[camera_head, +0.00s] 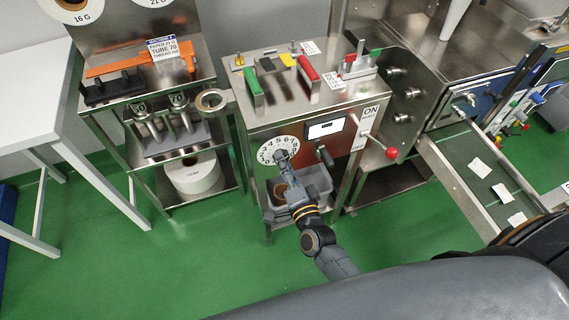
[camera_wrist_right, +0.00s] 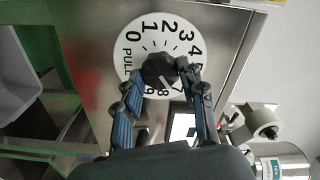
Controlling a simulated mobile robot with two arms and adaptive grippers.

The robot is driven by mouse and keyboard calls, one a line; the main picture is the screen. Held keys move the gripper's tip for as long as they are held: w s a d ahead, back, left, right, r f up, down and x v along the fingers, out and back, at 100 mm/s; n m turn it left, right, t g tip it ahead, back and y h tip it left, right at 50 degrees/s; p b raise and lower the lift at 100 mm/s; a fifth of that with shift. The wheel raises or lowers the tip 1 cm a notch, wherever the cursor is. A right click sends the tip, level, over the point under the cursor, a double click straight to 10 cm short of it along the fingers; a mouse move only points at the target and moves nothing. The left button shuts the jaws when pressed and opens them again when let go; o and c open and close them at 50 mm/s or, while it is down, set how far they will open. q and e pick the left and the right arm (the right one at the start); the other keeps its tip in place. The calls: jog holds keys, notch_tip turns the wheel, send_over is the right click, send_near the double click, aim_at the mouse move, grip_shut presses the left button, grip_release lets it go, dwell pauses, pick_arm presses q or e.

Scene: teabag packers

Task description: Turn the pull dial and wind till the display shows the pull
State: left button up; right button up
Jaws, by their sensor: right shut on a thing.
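The pull dial (camera_head: 268,151) is a round white face with black numbers on the front of the steel machine. In the right wrist view its face (camera_wrist_right: 133,58) shows the numbers, the word PULL and a dark central knob (camera_wrist_right: 158,70). My right gripper (camera_head: 283,160) is at the dial, and in the wrist view its fingers (camera_wrist_right: 165,76) are closed around the knob from both sides. The display (camera_head: 326,129) is a lit white screen right of the dial; its reading is too small to tell. A dark crank handle (camera_head: 325,156) sits below the display. My left gripper is not in view.
A grey bin (camera_head: 315,183) sits beneath the dial panel. A red-knobbed lever (camera_head: 391,153) sticks out to the right. Green and red handles (camera_head: 308,72) stand on the machine top. A steel rack (camera_head: 204,188) with a white roll stands at left.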

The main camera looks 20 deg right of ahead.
jog(key=o, duration=1.2)
jog(key=s, duration=1.2)
jog(key=shift+d, duration=0.2)
